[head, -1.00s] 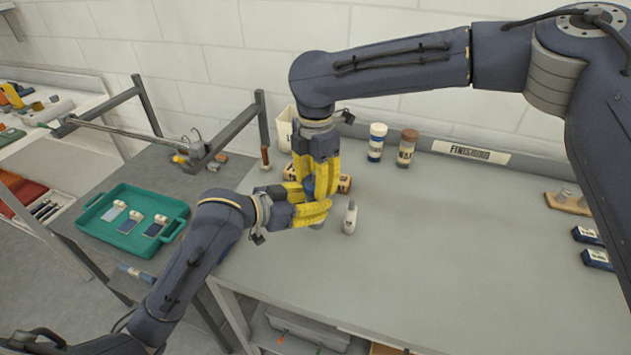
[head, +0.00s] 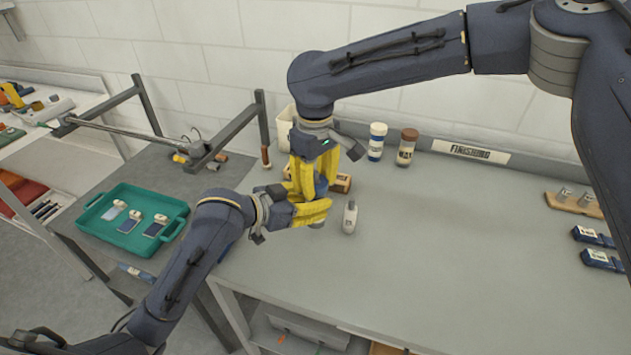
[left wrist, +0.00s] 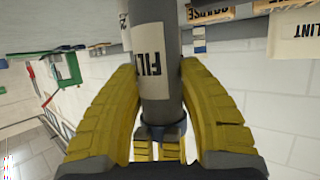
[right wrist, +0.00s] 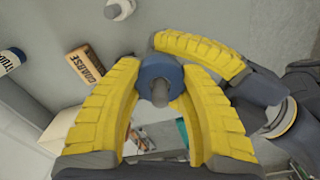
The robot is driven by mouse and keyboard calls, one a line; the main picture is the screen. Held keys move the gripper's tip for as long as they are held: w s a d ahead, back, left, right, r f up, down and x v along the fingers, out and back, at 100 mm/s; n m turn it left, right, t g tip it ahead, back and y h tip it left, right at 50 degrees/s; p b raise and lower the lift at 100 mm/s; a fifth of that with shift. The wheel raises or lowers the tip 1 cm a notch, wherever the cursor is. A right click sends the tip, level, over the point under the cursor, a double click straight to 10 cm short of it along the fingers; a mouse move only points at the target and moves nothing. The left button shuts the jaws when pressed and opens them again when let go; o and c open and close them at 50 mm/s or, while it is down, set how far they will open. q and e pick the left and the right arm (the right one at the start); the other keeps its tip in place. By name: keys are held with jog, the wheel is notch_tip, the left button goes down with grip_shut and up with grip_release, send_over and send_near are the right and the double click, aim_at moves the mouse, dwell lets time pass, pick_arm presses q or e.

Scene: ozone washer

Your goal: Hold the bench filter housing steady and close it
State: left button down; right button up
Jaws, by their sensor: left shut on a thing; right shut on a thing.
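The filter housing is a grey cylinder with a cream label, seen best in the left wrist view (left wrist: 152,90), where it lies between the yellow fingers. Its blue cap (right wrist: 158,72) has a grey knob and sits between the right fingers in the right wrist view. The cap meets the housing's end; whether it is fully seated I cannot tell. In the head view my left gripper (head: 320,212) is shut around the housing from the side. My right gripper (head: 320,188) points down from above, shut on the cap. The fingers hide most of the housing there.
A box marked COARSE (right wrist: 85,65) lies close behind. Two jars (head: 376,142) (head: 407,147) stand near the wall. A teal tray (head: 182,222) is on the left side table. The bench's middle is clear.

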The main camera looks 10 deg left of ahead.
jog(key=o, duration=1.3)
notch_tip(320, 180, up, 12)
